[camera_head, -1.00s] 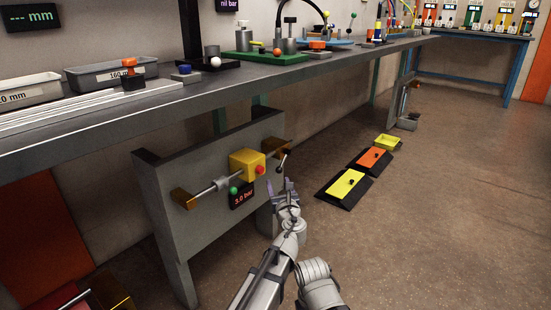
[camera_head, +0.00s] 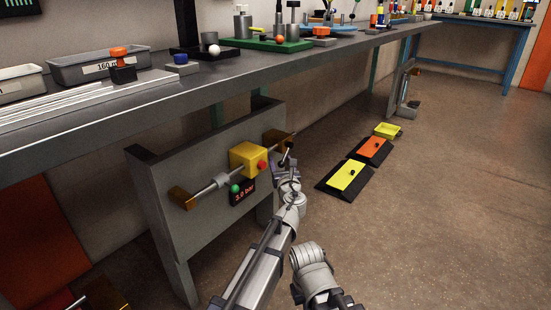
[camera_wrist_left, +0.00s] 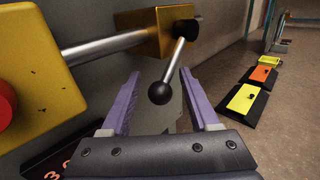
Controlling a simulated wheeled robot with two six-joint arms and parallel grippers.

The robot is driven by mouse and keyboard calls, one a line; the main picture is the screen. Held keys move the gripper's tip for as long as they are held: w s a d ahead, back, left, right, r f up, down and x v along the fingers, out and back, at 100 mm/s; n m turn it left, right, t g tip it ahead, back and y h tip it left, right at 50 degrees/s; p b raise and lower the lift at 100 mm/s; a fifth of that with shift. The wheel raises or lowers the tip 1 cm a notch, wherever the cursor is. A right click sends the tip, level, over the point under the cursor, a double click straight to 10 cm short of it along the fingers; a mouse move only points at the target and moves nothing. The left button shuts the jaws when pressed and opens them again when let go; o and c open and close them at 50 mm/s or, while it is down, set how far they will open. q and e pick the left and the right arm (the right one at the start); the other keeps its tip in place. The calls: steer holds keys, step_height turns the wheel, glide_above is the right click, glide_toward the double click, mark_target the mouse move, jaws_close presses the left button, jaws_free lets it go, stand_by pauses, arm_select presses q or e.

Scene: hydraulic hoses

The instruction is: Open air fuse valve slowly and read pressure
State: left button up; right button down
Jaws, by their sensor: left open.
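A grey panel (camera_head: 165,175) under the bench carries a metal pipe (camera_head: 209,188) with a yellow block (camera_head: 246,158), a red button (camera_head: 262,165) and a green ball (camera_head: 236,188). A dark display (camera_head: 243,194) appears to read 3.0 bar. At the pipe's right end is a brass block (camera_wrist_left: 155,32) with a lever (camera_wrist_left: 174,62) ending in a black ball (camera_wrist_left: 160,93). My left gripper (camera_head: 286,167) is at this lever. In the left wrist view its purple fingers are open, with the ball between them; contact cannot be told. My right gripper is not in view.
The long grey bench (camera_head: 230,80) runs above the panel, holding bins and a green tray (camera_head: 267,44). Black ramps with yellow (camera_head: 348,176) and orange (camera_head: 371,151) tops and a yellow tray (camera_head: 388,130) lie on the floor. The floor at right is clear.

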arm_select(q)
steer(key=shift+x, duration=0.85)
jaws_close()
stand_by(0.8)
